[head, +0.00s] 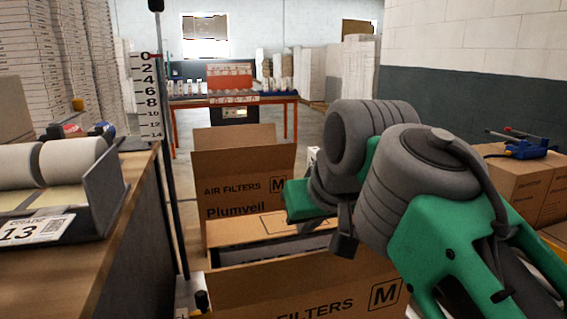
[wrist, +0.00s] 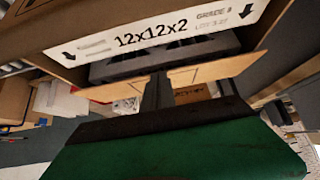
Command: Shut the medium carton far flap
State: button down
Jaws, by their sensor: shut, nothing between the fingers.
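An open carton marked M (head: 310,290) stands low in front of me in the head view. A tan panel and a dark grey insert show inside it. Beyond them stands an upright cardboard panel printed AIR FILTERS, M and Plumveil (head: 248,190); I cannot tell whether it is the far flap or another carton's side. My gripper (head: 343,243) is shut and empty, over the right part of the carton. In the wrist view my gripper (wrist: 158,92) reaches toward a tan cardboard strip (wrist: 205,75), below a white 12x12x2 label (wrist: 160,35). Contact is unclear.
A wooden bench (head: 125,205) with paper rolls and a printed 13 card runs along the left. Cartons with a blue tool (head: 522,148) on top stand at the right. An orange-framed table (head: 235,100) stands at the back, with open floor before it.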

jog(key=shift+s+d+f+b, duration=0.1)
jog(key=shift+s+f+b, duration=0.15)
jog(key=shift+f, duration=0.4)
jog(key=shift+s+f+b, duration=0.1)
jog(key=shift+f+b, duration=0.25)
jog(key=shift+f, duration=0.3)
